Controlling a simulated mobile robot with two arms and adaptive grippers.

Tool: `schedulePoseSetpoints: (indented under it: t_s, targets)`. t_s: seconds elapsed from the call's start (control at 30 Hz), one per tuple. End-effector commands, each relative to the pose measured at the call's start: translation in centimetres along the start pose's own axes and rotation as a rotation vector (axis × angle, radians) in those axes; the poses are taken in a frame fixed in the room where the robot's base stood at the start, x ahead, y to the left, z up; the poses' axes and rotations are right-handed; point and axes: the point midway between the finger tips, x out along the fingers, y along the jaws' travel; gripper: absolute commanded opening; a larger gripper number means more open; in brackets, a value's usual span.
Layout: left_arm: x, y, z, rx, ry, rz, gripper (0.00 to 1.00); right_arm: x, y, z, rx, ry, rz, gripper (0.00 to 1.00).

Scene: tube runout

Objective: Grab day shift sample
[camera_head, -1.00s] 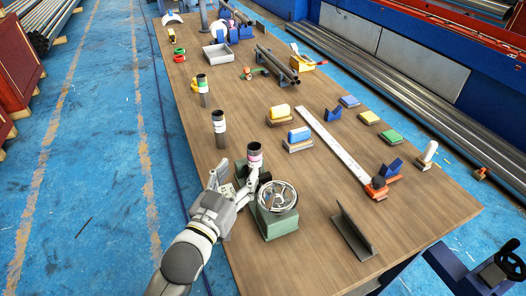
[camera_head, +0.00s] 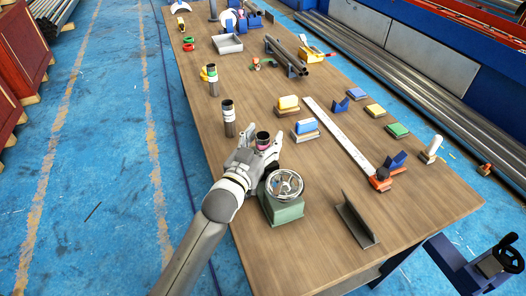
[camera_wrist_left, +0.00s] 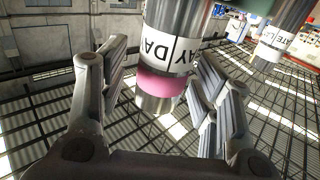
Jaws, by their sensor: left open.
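The day shift sample is a dark steel tube (camera_head: 263,137) with a pink band, on the near left part of the table. In the left wrist view the tube (camera_wrist_left: 172,45) carries a white label reading "DAY". My left gripper (camera_head: 263,149) is at this tube and partly hides it. In the left wrist view the open fingers of the gripper (camera_wrist_left: 160,70) stand on either side of the tube, with a gap at least on the left. A second labelled tube (camera_wrist_left: 274,42) shows beyond the right finger. My right gripper is out of view.
A green block with a handwheel (camera_head: 284,190) stands close on the near right of the gripper. Two more tubes (camera_head: 228,118) (camera_head: 212,82) stand farther back near the left edge. Coloured blocks (camera_head: 305,128) and a long ruler (camera_head: 340,135) lie to the right.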

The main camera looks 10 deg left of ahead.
Motion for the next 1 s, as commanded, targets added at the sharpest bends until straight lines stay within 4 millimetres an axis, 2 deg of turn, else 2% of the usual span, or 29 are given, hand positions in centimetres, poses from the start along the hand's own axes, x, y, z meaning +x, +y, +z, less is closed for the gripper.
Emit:
schedulePoseSetpoints:
  t_s: [0.13, 0.17, 0.37, 0.6, 0.83, 1.0]
  targets:
    - [0.0, 0.0, 0.0, 0.000, -0.001, 0.000, 0.58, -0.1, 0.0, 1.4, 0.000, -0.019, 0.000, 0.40]
    - [0.0, 0.0, 0.1, 0.000, -0.001, 0.000, 0.55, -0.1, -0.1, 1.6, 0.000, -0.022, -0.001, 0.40]
    - [-0.1, 0.0, 0.1, 0.000, -0.001, 0.000, 0.30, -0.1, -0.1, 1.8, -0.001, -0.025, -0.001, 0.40]
    - [-0.1, 0.0, 0.0, 0.000, 0.001, 0.000, 0.00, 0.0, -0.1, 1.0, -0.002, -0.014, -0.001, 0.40]
    - [0.0, 0.0, -0.3, 0.000, 0.002, 0.000, 0.00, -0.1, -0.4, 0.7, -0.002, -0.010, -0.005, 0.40]
    - [0.0, 0.0, -2.9, 0.000, 0.006, 0.001, 0.00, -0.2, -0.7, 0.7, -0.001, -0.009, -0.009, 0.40]
